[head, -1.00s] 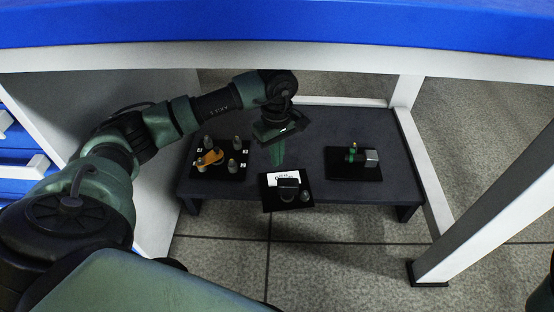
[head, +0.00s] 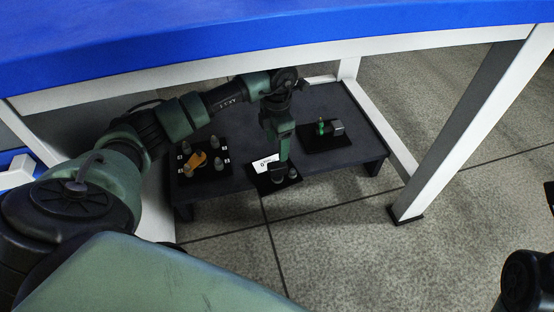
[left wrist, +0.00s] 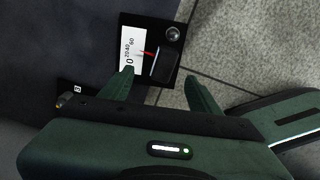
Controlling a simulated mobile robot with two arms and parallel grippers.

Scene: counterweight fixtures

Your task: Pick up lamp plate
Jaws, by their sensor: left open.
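No label marks a lamp plate, so I cannot tell which part it is. An orange flat piece (head: 196,160) lies among pegs on the left black base (head: 212,172). The middle black base (left wrist: 145,17) bears a white dial card (left wrist: 132,50) with a red needle, a dark block (left wrist: 164,66) and a small round knob (left wrist: 173,33). My left gripper (head: 282,158) points down over this middle base in the head view. In the left wrist view its two fingers (left wrist: 160,88) are apart with nothing between them, just short of the block. My right gripper does not show.
The bases stand on a low dark shelf (head: 235,182) under a blue-topped table (head: 270,35). A right black base (head: 327,142) bears a green piece and a grey block. A white table leg (head: 470,130) stands at the right. The tiled floor in front is clear.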

